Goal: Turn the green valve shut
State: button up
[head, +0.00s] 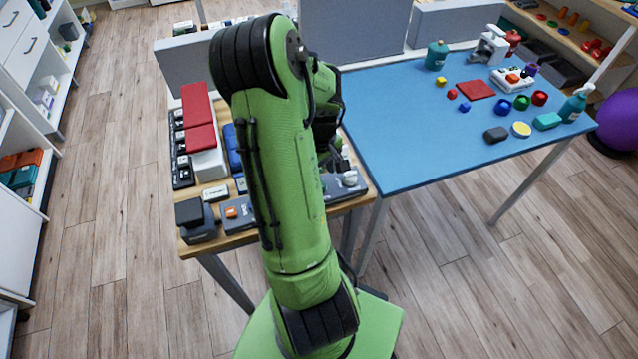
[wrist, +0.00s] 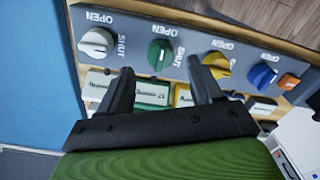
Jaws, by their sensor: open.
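The green valve (wrist: 160,55) is a round knob on a grey panel (wrist: 130,30), seen in the wrist view. The word OPEN is printed above it and SHUT to its lower right. A small pale mark shows on its face, but I cannot tell exactly where it points. My gripper (wrist: 159,66) is open and empty, its fingers apart with the green valve just beyond and between the tips. The knob appears untouched. In the head view my arm hides the green valve and the gripper.
A white knob (wrist: 97,42) is left of the green one; a yellow knob (wrist: 216,64), a blue knob (wrist: 262,75) and an orange button (wrist: 289,82) are to its right. Small labelled plates lie below. In the head view, a blue table (head: 400,120) with loose items stands at right.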

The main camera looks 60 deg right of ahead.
notch_tip(320, 180, down, 4)
jog(key=shift+f+b, duration=0.1)
jog(key=shift+b, duration=0.25)
jog(key=c, duration=1.1)
jog(key=shift+o, duration=0.2)
